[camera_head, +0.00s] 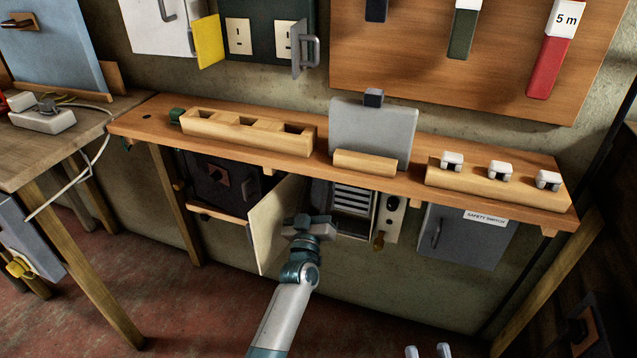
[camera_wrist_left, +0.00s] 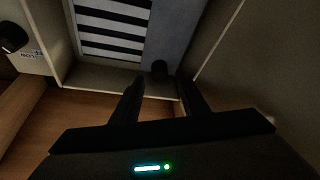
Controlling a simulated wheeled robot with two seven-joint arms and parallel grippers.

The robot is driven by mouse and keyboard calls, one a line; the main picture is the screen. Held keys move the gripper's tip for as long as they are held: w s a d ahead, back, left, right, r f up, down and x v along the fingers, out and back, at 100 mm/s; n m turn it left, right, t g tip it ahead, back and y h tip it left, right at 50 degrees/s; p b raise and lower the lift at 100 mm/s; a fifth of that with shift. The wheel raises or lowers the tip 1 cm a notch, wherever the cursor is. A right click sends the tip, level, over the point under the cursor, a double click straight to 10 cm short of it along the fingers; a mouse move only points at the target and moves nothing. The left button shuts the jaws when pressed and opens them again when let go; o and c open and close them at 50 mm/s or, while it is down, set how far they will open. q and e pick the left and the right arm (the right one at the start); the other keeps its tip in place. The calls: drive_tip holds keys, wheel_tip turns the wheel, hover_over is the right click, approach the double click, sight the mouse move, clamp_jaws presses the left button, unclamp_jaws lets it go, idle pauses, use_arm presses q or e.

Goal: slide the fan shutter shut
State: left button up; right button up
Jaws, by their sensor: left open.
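The fan's pale slats (camera_head: 352,198) show uncovered inside an open box under the shelf. They also show in the left wrist view (camera_wrist_left: 112,30). Beside them there is a plain grey panel, which looks like the shutter (camera_wrist_left: 185,30), with a dark knob (camera_wrist_left: 159,68) near its edge. My left gripper (camera_wrist_left: 160,92) is open in front of the box, with the knob between its fingers in the picture; I cannot tell whether they touch it. In the head view my left wrist hides those fingers. My right gripper (camera_head: 427,351) shows only two separated fingertips at the bottom edge, away from the box.
The box's pale door (camera_head: 277,222) stands open, left of my left wrist. A grey safety switch box (camera_head: 465,236) hangs to the right. The wooden shelf (camera_head: 230,163) runs above, carrying wooden blocks and a grey plate (camera_head: 372,133). A workbench (camera_head: 60,145) stands at the left.

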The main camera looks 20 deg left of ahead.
use_arm(q)
drive_tip(key=shift+x, duration=0.85)
use_arm(e)
drive_tip(key=shift+s+r+t, duration=0.15)
drive_tip(key=shift+r+t, duration=0.15)
drive_tip(key=shift+r, duration=0.05)
